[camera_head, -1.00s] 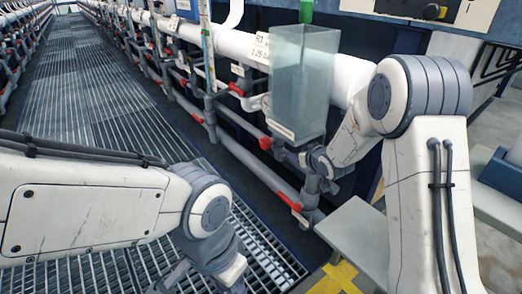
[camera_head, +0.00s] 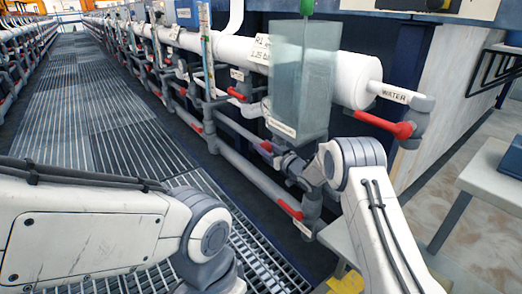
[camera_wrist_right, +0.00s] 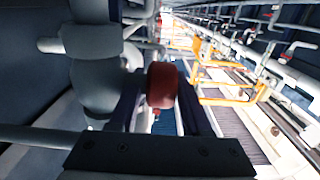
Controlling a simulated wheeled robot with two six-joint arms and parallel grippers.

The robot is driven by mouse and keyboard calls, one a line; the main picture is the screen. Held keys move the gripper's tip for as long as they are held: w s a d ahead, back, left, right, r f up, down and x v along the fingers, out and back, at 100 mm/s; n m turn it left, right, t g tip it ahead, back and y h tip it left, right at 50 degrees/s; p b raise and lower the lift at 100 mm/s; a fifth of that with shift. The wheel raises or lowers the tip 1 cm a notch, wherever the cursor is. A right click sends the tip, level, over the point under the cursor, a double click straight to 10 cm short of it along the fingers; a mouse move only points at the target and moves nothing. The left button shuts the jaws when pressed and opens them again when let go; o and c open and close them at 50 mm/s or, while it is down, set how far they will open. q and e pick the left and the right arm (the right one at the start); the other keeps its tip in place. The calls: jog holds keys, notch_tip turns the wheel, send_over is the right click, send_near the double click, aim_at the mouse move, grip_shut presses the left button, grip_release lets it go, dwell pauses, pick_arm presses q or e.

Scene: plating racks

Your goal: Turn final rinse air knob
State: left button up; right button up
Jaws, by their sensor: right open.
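No "final rinse air" label is readable, so I cannot tell by name which knob is meant. In the right wrist view, a dark red knob (camera_wrist_right: 162,86) sits on a grey valve body and shows between the fingers of my right gripper (camera_wrist_right: 160,112). The jaws are apart; whether a finger touches the knob is unclear. In the head view, my right gripper (camera_head: 292,166) reaches left to the pipes just below the translucent tank (camera_head: 303,85), close to a red handle (camera_head: 265,147). Its fingertips are hard to make out there. My left arm is at lower left with its gripper out of frame.
Another red handle (camera_head: 290,208) is on the lower pipe. A red lever (camera_head: 402,130) is by the "WATER" label (camera_head: 394,94) on the white pipe (camera_head: 345,80). A grey table (camera_head: 495,180) stands at right. The grated walkway (camera_head: 100,120) at left is clear.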

jog(key=shift+b+x, duration=0.35)
jog(key=shift+x, duration=0.85)
grip_shut()
jog(key=shift+r+t+y+b, duration=0.2)
jog(key=shift+t+y+b, duration=0.25)
jog(key=shift+b, duration=0.35)
grip_release()
